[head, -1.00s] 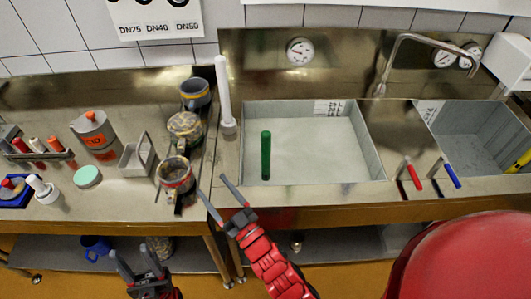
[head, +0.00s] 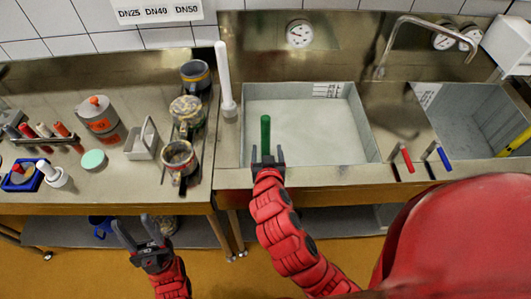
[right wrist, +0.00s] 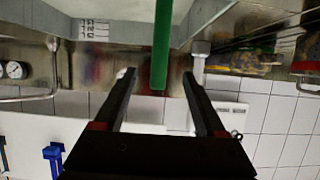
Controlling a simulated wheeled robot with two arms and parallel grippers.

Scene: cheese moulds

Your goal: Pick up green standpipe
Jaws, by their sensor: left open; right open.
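The green standpipe (head: 265,132) stands upright in the left sink basin (head: 335,150), near its front left. My right gripper (head: 267,154) is open at the basin's front edge, in line with the standpipe and hiding its lower part in the head view. In the right wrist view the standpipe (right wrist: 162,45) comes down from the top, its end showing between the open fingertips (right wrist: 158,76). I cannot tell whether it is really between them in depth; no finger visibly touches it. My left gripper (head: 137,228) is open and empty, low in front of the left bench.
A tall white pipe (head: 225,80) stands just left of the basin. Mugs (head: 179,158) and a white holder (head: 143,143) are on the left bench. Red (head: 406,158) and blue (head: 443,156) handles and a tap (head: 440,30) are to the right.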

